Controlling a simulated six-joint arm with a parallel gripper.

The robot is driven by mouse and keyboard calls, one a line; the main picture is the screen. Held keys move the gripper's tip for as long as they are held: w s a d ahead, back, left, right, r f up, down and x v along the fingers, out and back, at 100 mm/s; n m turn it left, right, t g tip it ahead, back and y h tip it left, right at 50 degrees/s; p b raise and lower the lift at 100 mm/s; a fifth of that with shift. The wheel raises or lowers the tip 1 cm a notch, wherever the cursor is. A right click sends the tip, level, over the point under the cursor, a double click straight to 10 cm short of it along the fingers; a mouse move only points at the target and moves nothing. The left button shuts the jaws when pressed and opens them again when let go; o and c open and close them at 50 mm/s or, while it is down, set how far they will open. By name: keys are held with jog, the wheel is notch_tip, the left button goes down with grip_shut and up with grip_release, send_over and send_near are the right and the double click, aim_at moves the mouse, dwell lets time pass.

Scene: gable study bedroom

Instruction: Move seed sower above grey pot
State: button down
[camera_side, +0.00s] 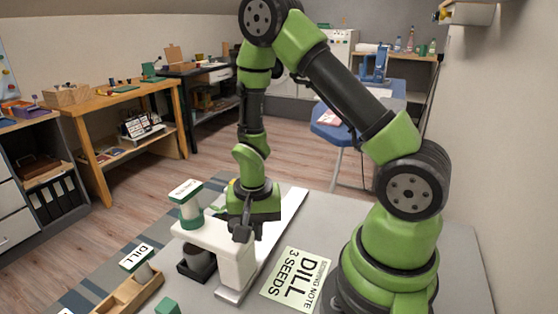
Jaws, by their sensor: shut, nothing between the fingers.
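A white bridge-shaped device (228,252), which looks like the seed sower, stands at a pale rail on the grey table. A green and white canister (189,212) with a tilted label stands on its left end; the word is hard to read. A dark grey pot (199,262) sits in a black square base under the device's overhanging arm, its upper part hidden by that arm. My gripper (242,234) points down at the right end of the device, shut and empty. I cannot tell whether its fingertips touch the white body.
A sowing note (296,279) reading "DILL 3 SEEDS" lies flat right of the rail (262,262). A wooden tray (128,294) holds a container labelled DILL (138,260) at the front left. A green block (168,307) is nearby. Bare table lies behind the note.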

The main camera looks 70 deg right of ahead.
jog(key=shift+d, duration=0.45)
jog(key=shift+r, duration=0.1)
notch_tip(320, 180, up, 12)
dwell(0.8)
jog(key=s+a+r+n+t+y, duration=0.1)
jog(key=s+a+r+n+t, duration=0.2)
jog(key=r, duration=0.4)
jog(key=s+a+r+n+t+y, duration=0.1)
jog(key=s+a+r+n+t, duration=0.3)
jog(key=s+r+n, duration=0.1)
jog(key=shift+s+a+r, duration=0.3)
jog(key=shift+s+r, duration=0.6)
jog(key=shift+r, duration=0.05)
jog(key=shift+w, duration=0.1)
